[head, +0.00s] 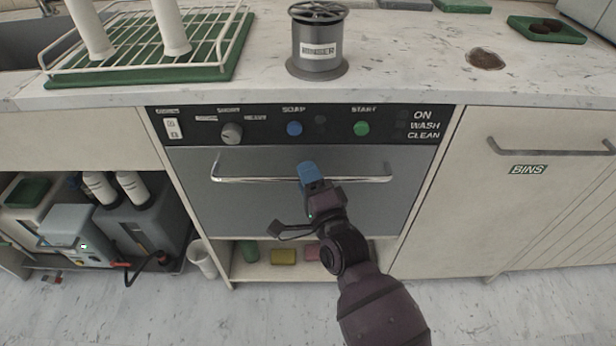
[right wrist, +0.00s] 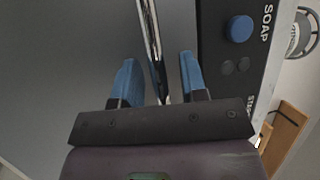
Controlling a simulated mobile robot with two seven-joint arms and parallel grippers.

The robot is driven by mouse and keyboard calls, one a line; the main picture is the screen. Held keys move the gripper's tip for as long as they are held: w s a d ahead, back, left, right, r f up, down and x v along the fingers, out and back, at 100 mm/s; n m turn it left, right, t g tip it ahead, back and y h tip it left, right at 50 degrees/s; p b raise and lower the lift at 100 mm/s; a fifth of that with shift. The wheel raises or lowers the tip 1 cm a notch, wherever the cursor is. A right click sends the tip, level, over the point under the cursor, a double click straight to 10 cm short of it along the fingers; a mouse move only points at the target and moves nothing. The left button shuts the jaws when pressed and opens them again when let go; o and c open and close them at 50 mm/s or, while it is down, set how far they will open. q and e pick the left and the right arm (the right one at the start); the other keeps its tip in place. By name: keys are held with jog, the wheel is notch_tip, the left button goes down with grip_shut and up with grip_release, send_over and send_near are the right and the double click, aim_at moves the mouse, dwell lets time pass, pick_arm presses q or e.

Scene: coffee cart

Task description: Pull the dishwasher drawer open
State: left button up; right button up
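The dishwasher drawer (head: 260,207) is a grey front panel below a black control strip, and it looks shut flush with the cabinet. Its chrome bar handle (head: 250,181) runs across the upper part of the panel. My right gripper (head: 306,168) is at the middle of the handle. In the right wrist view, the handle (right wrist: 152,45) passes between the two blue fingertips (right wrist: 158,72), with a gap on both sides. The right gripper is open around the bar. My left gripper is in neither view.
The control strip (head: 390,126) has a dial and blue and green buttons. A BINS door (head: 520,215) is at right. An open shelf with colored items lies below the drawer.

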grip_shut()
